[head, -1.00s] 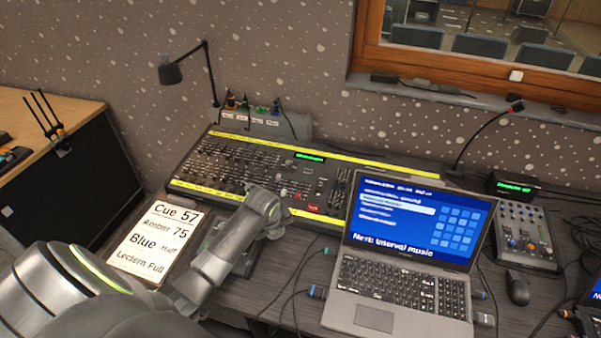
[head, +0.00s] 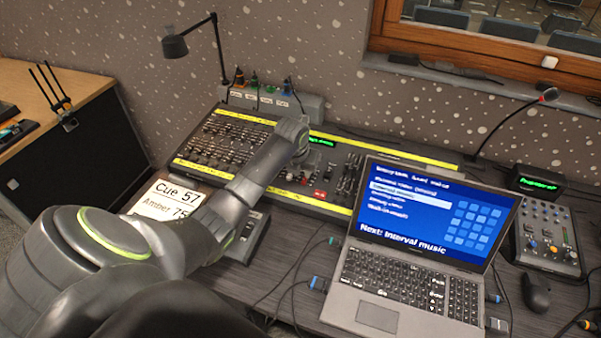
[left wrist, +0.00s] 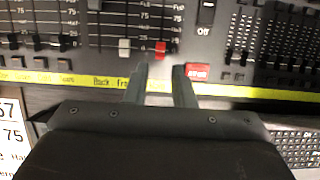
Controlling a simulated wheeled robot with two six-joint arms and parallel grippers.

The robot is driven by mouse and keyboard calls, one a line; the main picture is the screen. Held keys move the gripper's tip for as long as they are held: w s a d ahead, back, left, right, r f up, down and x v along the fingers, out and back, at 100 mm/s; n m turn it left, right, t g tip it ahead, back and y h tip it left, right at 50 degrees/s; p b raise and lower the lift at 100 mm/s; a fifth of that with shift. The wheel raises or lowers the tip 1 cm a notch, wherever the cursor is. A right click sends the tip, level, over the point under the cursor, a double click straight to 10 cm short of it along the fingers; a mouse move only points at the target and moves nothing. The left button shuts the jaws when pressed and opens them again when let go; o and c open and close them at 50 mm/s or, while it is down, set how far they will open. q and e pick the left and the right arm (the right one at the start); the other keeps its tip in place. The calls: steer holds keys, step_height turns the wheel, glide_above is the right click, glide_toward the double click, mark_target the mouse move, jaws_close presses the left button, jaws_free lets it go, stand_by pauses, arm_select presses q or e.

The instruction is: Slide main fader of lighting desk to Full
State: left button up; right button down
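The lighting desk (head: 335,185) is a dark board with yellow strips along its long edges. In the left wrist view, a red fader knob (left wrist: 160,48) sits at the low end of its slot, with scale marks rising above it towards Full. A grey-white fader knob (left wrist: 124,46) sits low in the slot to its left. My left gripper (left wrist: 161,72) is open and empty, its two fingertips just below the red knob in the picture and apart from it. In the head view my left wrist is over the desk and its fingers are hidden. My right gripper is out of view.
A red button (left wrist: 198,72) lies just right of the left fingers. An open laptop (head: 420,240) stands in front of the desk's right part. A desk lamp (head: 175,46) rises behind. A cue card (head: 165,199) is partly covered by my arm. A small mixer (head: 545,240) stands right.

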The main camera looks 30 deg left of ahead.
mark_target(304, 180)
arm_select(q)
steer(key=b+x, duration=0.2)
steer(key=x, duration=0.1)
steer(key=shift+f, duration=0.1)
steer(key=shift+b+x, duration=0.9)
steer(key=shift+x, duration=0.2)
steer(key=shift+w, duration=0.15)
steer(key=c, duration=0.4)
steer(key=shift+c, duration=0.2)
